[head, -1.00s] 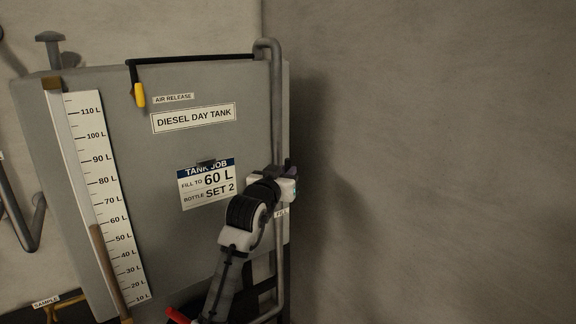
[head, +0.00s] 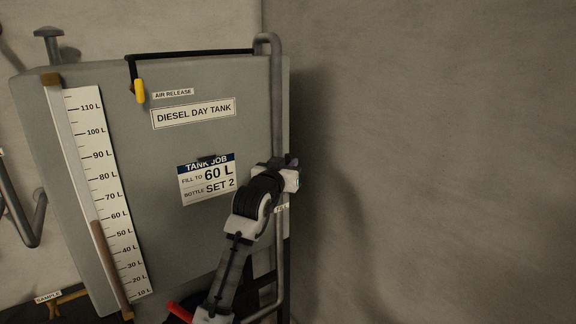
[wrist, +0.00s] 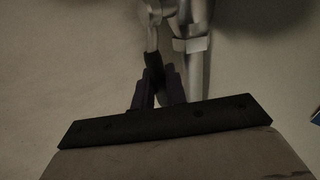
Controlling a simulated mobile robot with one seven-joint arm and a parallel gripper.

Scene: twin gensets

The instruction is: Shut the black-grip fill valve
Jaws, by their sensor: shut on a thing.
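In the wrist view the fill valve's lever (wrist: 152,32) comes off a metal pipe and ends in a black grip (wrist: 153,60). My gripper (wrist: 158,88) is shut on that black grip, with the dark fingers on either side of its end. In the head view my gripper (head: 291,172) is at the vertical pipe (head: 277,110) on the tank's right edge, above a small, partly hidden label (head: 282,208). My wrist hides the valve there. The diesel day tank (head: 200,140) carries a gauge whose brown column (head: 108,260) tops out near the 60 L mark.
A card (head: 207,180) on the tank reads fill to 60 L, bottle set 2. A yellow-grip air release lever (head: 139,92) hangs at top left. A red handle (head: 180,312) is low by my arm. Bare wall (head: 430,150) lies to the right.

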